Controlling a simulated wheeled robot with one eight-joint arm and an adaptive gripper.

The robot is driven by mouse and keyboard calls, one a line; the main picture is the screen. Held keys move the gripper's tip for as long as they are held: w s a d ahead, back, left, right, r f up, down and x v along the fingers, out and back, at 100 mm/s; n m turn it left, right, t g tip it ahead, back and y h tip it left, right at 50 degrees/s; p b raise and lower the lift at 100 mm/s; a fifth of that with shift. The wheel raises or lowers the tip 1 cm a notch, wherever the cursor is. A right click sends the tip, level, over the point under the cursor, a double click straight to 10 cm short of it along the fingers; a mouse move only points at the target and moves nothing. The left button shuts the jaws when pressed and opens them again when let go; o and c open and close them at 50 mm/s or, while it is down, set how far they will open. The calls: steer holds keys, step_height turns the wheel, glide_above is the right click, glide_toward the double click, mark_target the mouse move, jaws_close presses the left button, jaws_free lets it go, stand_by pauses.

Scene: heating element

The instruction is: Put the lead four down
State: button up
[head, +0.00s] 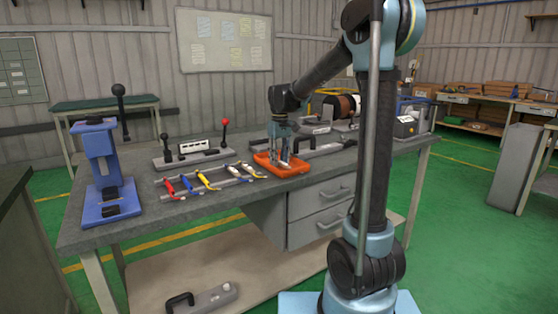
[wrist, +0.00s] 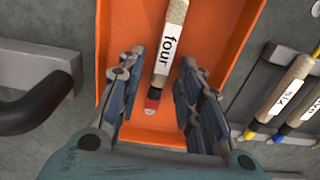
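In the head view, my gripper (head: 286,160) points down over the orange tray (head: 292,172) on the workbench. The lead is hard to make out between the fingers there.
Several other leads, one marked "six" (wrist: 288,92), lie on a rack (head: 210,185) left of the tray in the head view. A blue press (head: 103,170) stands at the bench's left end. A lever box (head: 192,152) is behind the rack.

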mark_target(280, 161)
step_height(280, 161, up, 12)
steer(key=s+d+f+m+t, duration=0.1)
steer(key=s+d+f+m, duration=0.15)
steer(key=s+d, duration=0.5)
steer(key=s+d+f+m, duration=0.1)
steer(key=s+d+f, duration=0.3)
steer(key=s+d, duration=0.3)
steer(key=s+d+f+m, duration=0.1)
steer(key=s+d+f, duration=0.1)
steer(key=s+f, duration=0.7)
steer(key=s+d+f+m+t, duration=0.1)
steer(key=s+d+f+m, duration=0.1)
steer(key=s+f, duration=0.6)
steer(key=shift+s+d+f, duration=0.35)
steer(key=shift+s+d, duration=0.2)
steer(key=shift+d, duration=0.3)
